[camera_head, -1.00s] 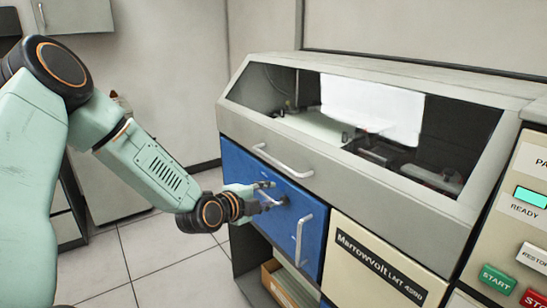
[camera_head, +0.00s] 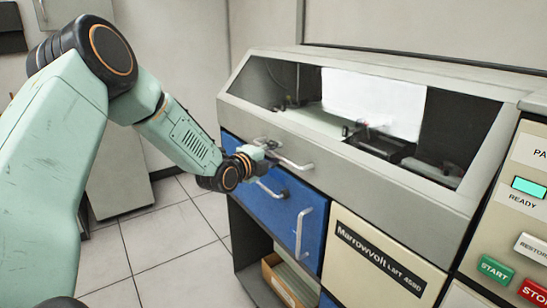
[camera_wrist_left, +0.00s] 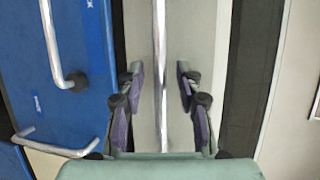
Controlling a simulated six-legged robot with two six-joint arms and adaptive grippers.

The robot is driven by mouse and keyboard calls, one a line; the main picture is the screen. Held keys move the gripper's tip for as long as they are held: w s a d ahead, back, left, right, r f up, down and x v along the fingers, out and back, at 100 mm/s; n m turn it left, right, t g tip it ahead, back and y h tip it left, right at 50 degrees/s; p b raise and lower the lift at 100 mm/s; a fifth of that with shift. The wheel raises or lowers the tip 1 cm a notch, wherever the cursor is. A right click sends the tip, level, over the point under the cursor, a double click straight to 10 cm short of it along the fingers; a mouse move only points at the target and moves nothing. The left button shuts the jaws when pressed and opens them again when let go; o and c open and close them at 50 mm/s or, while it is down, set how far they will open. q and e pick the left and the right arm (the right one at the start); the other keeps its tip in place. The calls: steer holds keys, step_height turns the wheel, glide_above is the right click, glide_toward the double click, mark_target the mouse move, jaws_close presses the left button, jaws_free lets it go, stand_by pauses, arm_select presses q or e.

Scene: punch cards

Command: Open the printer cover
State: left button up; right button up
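The printer cover (camera_head: 225,100) is a grey slanted lid with a dark window, and it is down on the printer. Its metal handle (camera_head: 292,163) runs along the front. My left gripper (camera_head: 268,148) is at the left part of this handle. In the left wrist view the fingers of my left gripper (camera_wrist_left: 162,95) are apart, one on each side of the handle bar (camera_wrist_left: 159,60). I see a gap between each finger and the bar. My right gripper is not in view.
Below the cover is a blue panel (camera_head: 285,219) with two metal handles. A cream panel marked Marrowvolt (camera_head: 360,265) is beside it. At the right is a control panel with a green START button (camera_head: 496,270). A box (camera_head: 285,280) stands in the open shelf.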

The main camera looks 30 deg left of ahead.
arm_select(q)
steer(key=shift+w+f, duration=0.15)
steer(key=shift+w, duration=0.25)
steer(key=shift+d, duration=0.2)
steer(key=shift+c, duration=0.4)
steer(key=shift+s+a, duration=0.1)
steer(key=shift+a, duration=0.05)
steer(key=c, duration=0.3)
jaws_close()
